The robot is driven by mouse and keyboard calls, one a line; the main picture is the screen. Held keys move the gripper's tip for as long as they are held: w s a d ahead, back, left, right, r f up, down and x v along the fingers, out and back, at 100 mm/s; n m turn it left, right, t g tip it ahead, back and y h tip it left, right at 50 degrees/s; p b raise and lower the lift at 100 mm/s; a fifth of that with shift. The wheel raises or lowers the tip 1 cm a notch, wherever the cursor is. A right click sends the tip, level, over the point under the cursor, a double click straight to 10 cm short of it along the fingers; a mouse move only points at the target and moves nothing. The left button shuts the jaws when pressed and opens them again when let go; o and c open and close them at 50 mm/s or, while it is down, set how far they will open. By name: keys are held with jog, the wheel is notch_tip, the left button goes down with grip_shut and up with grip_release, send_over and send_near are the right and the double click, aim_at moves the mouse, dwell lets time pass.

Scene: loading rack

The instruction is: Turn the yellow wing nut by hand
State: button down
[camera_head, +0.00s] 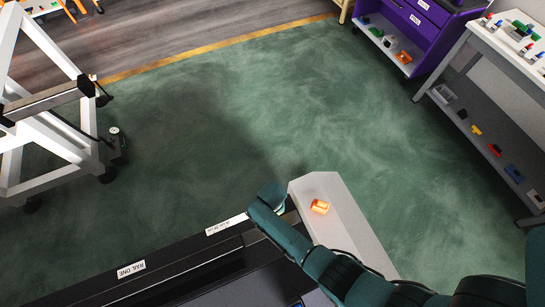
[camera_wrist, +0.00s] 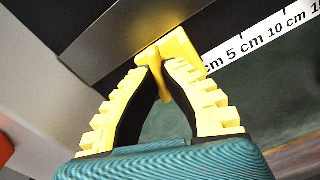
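The yellow wing nut (camera_wrist: 182,47) shows in the wrist view at the lower edge of a grey metal bar (camera_wrist: 130,32). One of its wings points down between my fingertips. My gripper (camera_wrist: 160,72) has yellow ribbed fingers with black inner pads, and the tips converge on that wing from both sides. It looks shut on the wing nut; the exact contact is partly hidden by the fingers. In the head view the wing nut and my fingertips cannot be made out; my teal arm reaches toward the black rail.
A white centimetre scale (camera_wrist: 265,37) runs beside the wing nut. A grey ledge (camera_head: 348,226) carries a glowing orange object (camera_head: 320,206). The black rail (camera_head: 190,256) is labelled RAIL ONE. Green floor (camera_head: 250,110) is open beyond; a white frame stands left, a purple cabinet (camera_head: 412,32) and shelves right.

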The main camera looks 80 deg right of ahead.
jog(key=m, duration=0.7)
jog(key=shift+p, duration=0.4)
jog(key=m, duration=0.7)
jog(key=c, duration=1.1)
grip_release()
jog(key=shift+c, duration=0.2)
notch_tip(320, 180, up, 12)
